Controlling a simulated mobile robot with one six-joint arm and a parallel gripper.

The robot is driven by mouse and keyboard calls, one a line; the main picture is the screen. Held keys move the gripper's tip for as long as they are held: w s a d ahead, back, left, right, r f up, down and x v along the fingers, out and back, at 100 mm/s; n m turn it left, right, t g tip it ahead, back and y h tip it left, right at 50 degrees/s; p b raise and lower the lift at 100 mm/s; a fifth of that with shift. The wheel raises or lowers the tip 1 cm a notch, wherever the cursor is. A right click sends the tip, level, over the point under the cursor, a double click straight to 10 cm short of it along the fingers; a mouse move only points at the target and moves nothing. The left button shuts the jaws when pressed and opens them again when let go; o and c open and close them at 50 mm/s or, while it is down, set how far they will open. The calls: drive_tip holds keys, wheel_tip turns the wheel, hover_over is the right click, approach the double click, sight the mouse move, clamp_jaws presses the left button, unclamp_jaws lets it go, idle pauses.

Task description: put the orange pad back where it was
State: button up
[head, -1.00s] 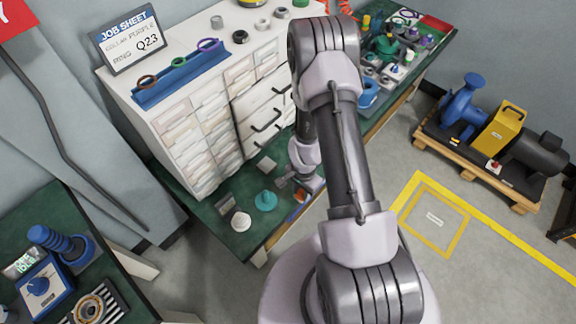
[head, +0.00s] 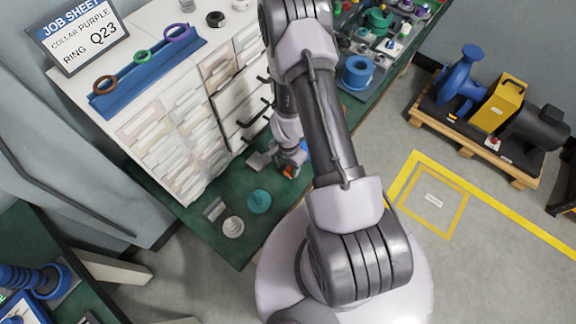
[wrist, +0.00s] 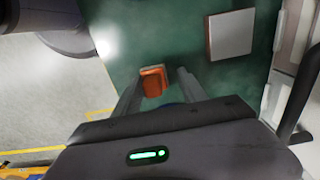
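The orange pad (wrist: 153,82) lies on the green bench top, between the fingertips of my gripper (wrist: 160,78) in the wrist view. It is close to the left finger, with a gap to the right finger. My gripper is open. In the head view my gripper (head: 288,163) is low over the bench, in front of the drawer cabinet, and only a small bit of the orange pad (head: 289,172) shows beneath it. I cannot tell the fingers' exact height above the bench.
A pale square block (wrist: 230,35) lies right of the pad; it also shows in the head view (head: 258,161). A teal knobbed piece (head: 259,201) and a white round piece (head: 232,227) stand near the bench's front. The white drawer cabinet (head: 165,135) rises behind.

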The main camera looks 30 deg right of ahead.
idle(0.3)
drive_tip(key=w+a+r+n+t+p, duration=0.1)
drive_tip(key=w+a+r+n+p, duration=0.2)
drive_tip(key=r, duration=1.1)
drive_tip(key=a+r+t+p, duration=0.15)
drive_tip(key=r+p, duration=0.35)
drive_tip(key=r, duration=0.9)
drive_tip(key=w+a+r+n+t+p, duration=0.1)
drive_tip(key=w+a+r+n+p, duration=0.2)
drive_tip(key=r, duration=1.2)
drive_tip(key=s+a+r+n+t+y, duration=0.1)
drive_tip(key=s+a+r, duration=0.2)
drive_tip(key=s+r, duration=0.4)
drive_tip(key=s+a+r+n+t+y+p, duration=0.1)
drive_tip(key=s+a+r, duration=0.3)
drive_tip(key=s+r, duration=0.4)
drive_tip(key=shift+s+n, duration=0.8)
drive_tip(key=shift+s, duration=0.35)
drive_tip(key=shift+r, duration=0.15)
